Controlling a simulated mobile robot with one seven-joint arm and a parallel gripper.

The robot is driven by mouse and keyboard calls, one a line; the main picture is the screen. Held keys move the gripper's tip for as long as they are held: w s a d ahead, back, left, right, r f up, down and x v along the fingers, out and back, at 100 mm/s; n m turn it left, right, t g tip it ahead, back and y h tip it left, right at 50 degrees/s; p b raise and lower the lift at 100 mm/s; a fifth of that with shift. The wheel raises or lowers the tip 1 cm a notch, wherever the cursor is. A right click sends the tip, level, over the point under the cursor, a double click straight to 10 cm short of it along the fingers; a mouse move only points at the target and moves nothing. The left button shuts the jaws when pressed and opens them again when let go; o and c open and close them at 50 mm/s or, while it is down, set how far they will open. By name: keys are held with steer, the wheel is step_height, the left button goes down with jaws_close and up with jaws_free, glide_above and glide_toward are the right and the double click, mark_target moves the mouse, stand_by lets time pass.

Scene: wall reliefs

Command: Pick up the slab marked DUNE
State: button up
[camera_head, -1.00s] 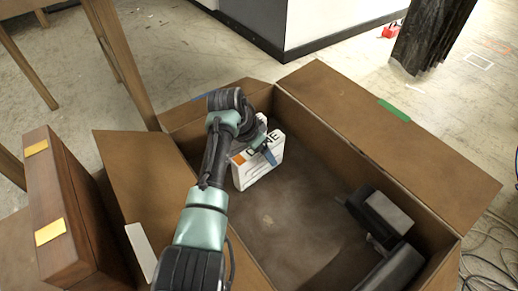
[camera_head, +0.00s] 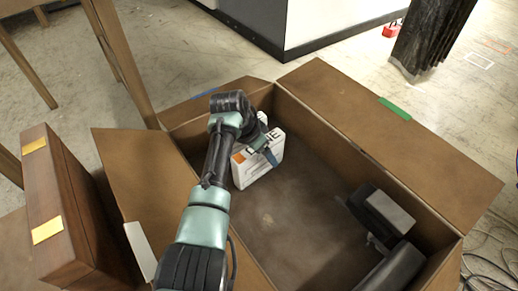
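The white slab (camera_head: 252,176) with dark lettering and an orange patch stands upright inside the open cardboard box (camera_head: 330,137), near its far left corner. Only part of the lettering shows, ending in "NE"; my arm covers the rest. My gripper (camera_head: 268,152) is at the slab's upper edge, with one blue-tipped finger in front of its face. The other finger is hidden, so I cannot tell whether the gripper is open or closed on the slab.
Dark grey blocky objects (camera_head: 385,215) lie at the box's right end. The box's flaps are folded outward. A wooden case (camera_head: 58,215) with yellow patches stands at the left. The middle of the box floor is bare.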

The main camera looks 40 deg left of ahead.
steer(key=shift+c, duration=0.3)
jaws_close()
steer(key=shift+r, duration=0.15)
